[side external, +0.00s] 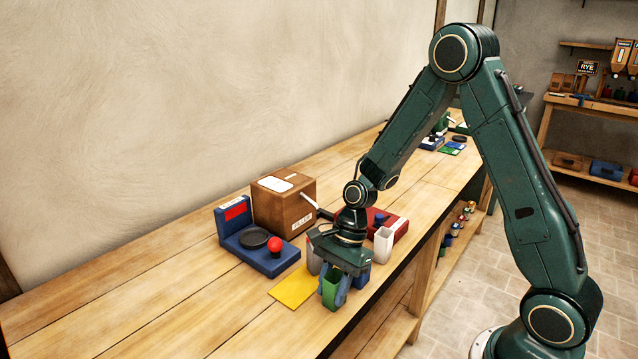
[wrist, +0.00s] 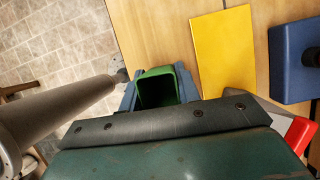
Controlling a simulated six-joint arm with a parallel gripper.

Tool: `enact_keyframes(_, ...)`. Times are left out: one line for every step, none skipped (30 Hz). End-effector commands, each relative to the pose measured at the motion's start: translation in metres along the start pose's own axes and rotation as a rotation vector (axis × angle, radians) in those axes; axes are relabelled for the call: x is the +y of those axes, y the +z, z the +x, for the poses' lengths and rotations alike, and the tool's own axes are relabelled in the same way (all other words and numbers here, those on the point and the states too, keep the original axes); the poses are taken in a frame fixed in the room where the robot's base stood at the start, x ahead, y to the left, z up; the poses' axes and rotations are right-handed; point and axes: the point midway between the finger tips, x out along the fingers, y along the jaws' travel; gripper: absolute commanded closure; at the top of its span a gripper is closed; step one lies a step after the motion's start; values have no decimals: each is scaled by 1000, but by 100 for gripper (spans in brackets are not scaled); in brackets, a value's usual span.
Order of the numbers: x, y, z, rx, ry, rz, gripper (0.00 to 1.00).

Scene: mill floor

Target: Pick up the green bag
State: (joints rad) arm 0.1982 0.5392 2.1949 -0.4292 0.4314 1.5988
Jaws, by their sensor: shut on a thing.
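The green bag (side external: 329,291) is an open-topped pouch below my wrist near the front edge of the wooden bench. In the wrist view its open mouth and dark inside show, with the green far wall (wrist: 172,74) uppermost. My gripper (side external: 341,284) points down and is shut on the bag. In the wrist view its blue fingers (wrist: 158,92) stand on either side of the bag. I cannot tell whether the bag's bottom touches the bench.
A yellow card (side external: 293,288) lies just left of the bag. A blue scale (side external: 266,257) with a red knob and a brown box (side external: 284,207) stand behind. A white container (side external: 383,246) and a red unit (side external: 398,228) stand right. The bench's left front is clear.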

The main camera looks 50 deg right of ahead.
Motion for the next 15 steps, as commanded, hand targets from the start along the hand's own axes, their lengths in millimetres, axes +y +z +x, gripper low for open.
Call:
enact_keyframes(0, 0, 0, 0, 0, 0, 92)
enact_keyframes(0, 0, 0, 0, 0, 0, 92)
enact_keyframes(0, 0, 0, 0, 0, 0, 92)
enact_keyframes(0, 0, 0, 0, -1, 0, 92)
enact_keyframes(0, 0, 0, 0, -1, 0, 92)
enact_keyframes(0, 0, -1, 0, -1, 0, 92)
enact_keyframes(0, 1, -2, 0, -1, 0, 92)
enact_keyframes(0, 1, -2, 0, -1, 0, 92)
enact_keyframes(0, 2, -4, 0, -1, 0, 92)
enact_keyframes(0, 2, -5, 0, -1, 0, 92)
enact_keyframes(0, 3, -6, -1, -1, 0, 92)
enact_keyframes(-1, 4, -9, -1, -2, -1, 92)
enact_keyframes(-1, 4, -11, -1, -3, -1, 92)
enact_keyframes(-1, 5, -13, -1, -3, -1, 92)
enact_keyframes(-1, 7, -16, -1, -3, -2, 92)
